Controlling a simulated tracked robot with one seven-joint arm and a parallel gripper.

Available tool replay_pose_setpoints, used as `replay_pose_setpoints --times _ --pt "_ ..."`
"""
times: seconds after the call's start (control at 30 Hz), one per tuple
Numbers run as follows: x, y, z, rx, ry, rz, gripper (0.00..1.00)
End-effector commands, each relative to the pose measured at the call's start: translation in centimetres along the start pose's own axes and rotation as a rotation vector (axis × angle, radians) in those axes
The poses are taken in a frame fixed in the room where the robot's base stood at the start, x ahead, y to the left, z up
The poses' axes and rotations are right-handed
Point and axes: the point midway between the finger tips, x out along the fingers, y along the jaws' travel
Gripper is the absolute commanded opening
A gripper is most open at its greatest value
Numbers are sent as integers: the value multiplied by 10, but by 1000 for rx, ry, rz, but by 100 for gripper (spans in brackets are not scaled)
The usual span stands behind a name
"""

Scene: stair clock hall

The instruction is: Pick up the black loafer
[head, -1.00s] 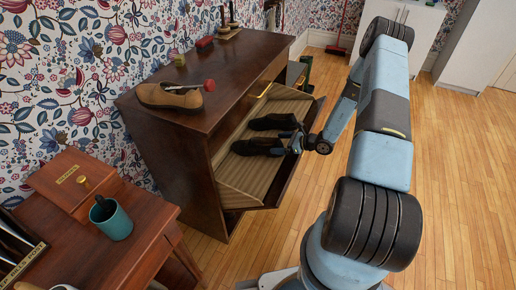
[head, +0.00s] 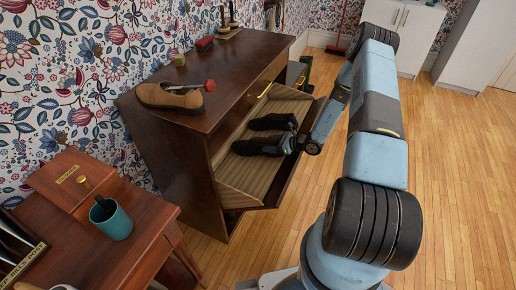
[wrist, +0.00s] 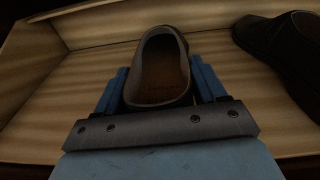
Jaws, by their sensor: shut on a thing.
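The black loafer (head: 255,147) is the nearer of two dark shoes in the open tilt-out drawer of the cabinet. In the wrist view the loafer (wrist: 160,72) stands heel end towards me, its brown insole showing. My gripper (head: 284,146) reaches into the drawer from the right. In the wrist view the blue fingers of my gripper (wrist: 160,76) are on both sides of the loafer's heel, shut on it. The loafer appears to be still in the drawer; I cannot tell whether it touches the bottom.
A second dark shoe (head: 272,122) lies beside the loafer, at the right in the wrist view (wrist: 282,52). The drawer (head: 235,175) has raised walls. A brown shoe (head: 170,97) is on the cabinet top (head: 225,60). A teal cup (head: 112,221) stands on the nearer table. The floor at right is clear.

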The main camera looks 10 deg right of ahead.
Motion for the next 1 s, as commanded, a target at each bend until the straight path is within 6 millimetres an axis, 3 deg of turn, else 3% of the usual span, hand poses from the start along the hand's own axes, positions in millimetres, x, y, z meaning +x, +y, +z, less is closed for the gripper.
replay_pose_setpoints --times 0.07,0.6,1.0 --pt "0 0 0 1 0 1 54" --pt "0 1 0 1 1 1 2" --pt "-7 7 6 1 0 0 1"
